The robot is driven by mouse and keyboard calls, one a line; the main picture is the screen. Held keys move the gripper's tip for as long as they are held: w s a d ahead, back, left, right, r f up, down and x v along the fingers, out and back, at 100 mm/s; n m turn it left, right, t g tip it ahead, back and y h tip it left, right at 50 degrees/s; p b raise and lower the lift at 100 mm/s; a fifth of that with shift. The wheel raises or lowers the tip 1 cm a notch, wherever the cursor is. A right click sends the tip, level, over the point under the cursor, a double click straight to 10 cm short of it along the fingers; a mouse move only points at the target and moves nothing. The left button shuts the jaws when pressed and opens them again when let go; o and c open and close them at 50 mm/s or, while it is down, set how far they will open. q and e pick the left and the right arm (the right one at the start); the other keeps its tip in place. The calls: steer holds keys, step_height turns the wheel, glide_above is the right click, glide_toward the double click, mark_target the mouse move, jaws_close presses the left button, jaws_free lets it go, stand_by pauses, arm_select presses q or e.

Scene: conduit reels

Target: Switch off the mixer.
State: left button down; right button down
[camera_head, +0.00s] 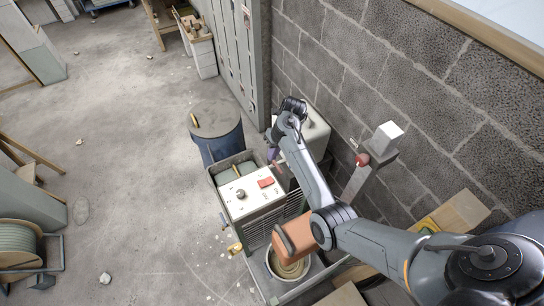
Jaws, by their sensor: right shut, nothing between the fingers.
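The mixer has a pale top panel (250,200) with a red switch (266,182) and a dark round knob (241,193). Small labels are printed around them, too small to read. Dark louvred sides show below the panel. My right arm reaches in from the lower right, passing over the right side of the machine. My right gripper (273,158) is small in the view, shut and empty, just beyond the panel's far edge, above and slightly right of the red switch. I see a gap between it and the switch in the picture. My left gripper is out of view.
A bucket with beige contents (290,268) stands in front of the machine, partly behind an orange-brown block (296,240). A blue drum (217,130) stands behind. A grey post (356,182) with a red knob (363,159) stands by the block wall. The floor left is mostly open.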

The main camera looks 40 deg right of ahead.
stand_by(0.3)
steer(key=s+b, duration=0.1)
steer(key=d+b, duration=0.1)
steer(key=shift+s+f+y+b, duration=0.25)
steer(key=shift+s+y+b, duration=0.05)
steer(key=shift+s+b, duration=0.05)
steer(key=shift+f, duration=0.1)
